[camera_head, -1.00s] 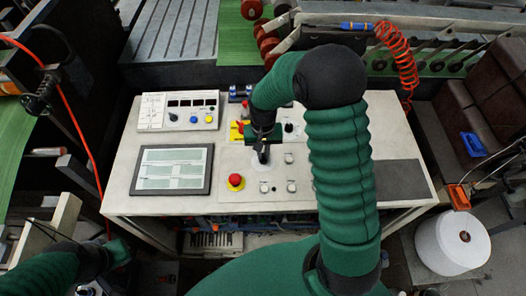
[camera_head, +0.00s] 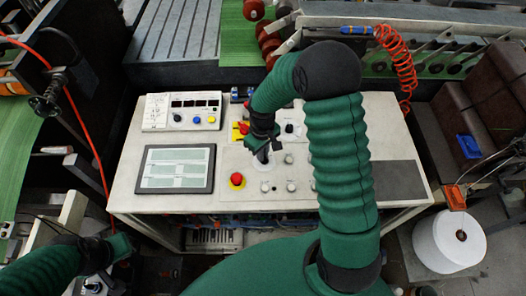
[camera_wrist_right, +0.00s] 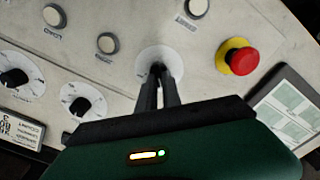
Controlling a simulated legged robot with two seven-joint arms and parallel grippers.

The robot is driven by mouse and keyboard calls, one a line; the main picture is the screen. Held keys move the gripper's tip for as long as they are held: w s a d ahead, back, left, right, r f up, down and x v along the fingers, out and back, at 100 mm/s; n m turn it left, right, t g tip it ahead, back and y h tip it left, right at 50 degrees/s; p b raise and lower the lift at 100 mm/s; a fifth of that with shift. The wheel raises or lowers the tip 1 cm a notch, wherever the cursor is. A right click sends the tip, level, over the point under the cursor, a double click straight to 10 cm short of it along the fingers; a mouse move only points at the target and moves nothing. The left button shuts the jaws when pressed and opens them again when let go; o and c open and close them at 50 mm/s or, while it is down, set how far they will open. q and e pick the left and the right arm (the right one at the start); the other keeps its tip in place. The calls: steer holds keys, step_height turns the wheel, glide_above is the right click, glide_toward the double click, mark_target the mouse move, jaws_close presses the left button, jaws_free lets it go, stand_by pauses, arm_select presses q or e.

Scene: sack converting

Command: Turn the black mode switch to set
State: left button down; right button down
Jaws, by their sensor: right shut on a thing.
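The sloped control panel (camera_head: 225,205) stands in front of me. My right gripper (camera_head: 263,158) reaches down to its middle, right of the screen. In the right wrist view its two black fingers (camera_wrist_right: 157,76) are close together over a round white dial plate (camera_wrist_right: 166,58). They are shut on the black mode switch, which they hide almost fully, so its pointing direction cannot be read. My left gripper (camera_head: 118,248) is low at the left, away from the panel; its fingers are too unclear to judge.
A red emergency stop (camera_wrist_right: 240,58) sits close beside the dial plate, near the screen (camera_head: 176,169). Pale buttons (camera_wrist_right: 108,43) and other black knobs (camera_wrist_right: 80,105) surround the gripper. A box with small knobs (camera_head: 182,110) stands at the panel's back left.

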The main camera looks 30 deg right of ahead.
steer(key=shift+w+r+n, duration=0.15)
steer(key=shift+w+n, duration=0.15)
steer(key=shift+n, duration=0.1)
steer(key=c, duration=1.7)
jaws_free()
steer(key=shift+o, duration=0.9)
step_height(320, 180, up, 16)
steer(key=b, duration=0.1)
steer(key=shift+r, duration=0.2)
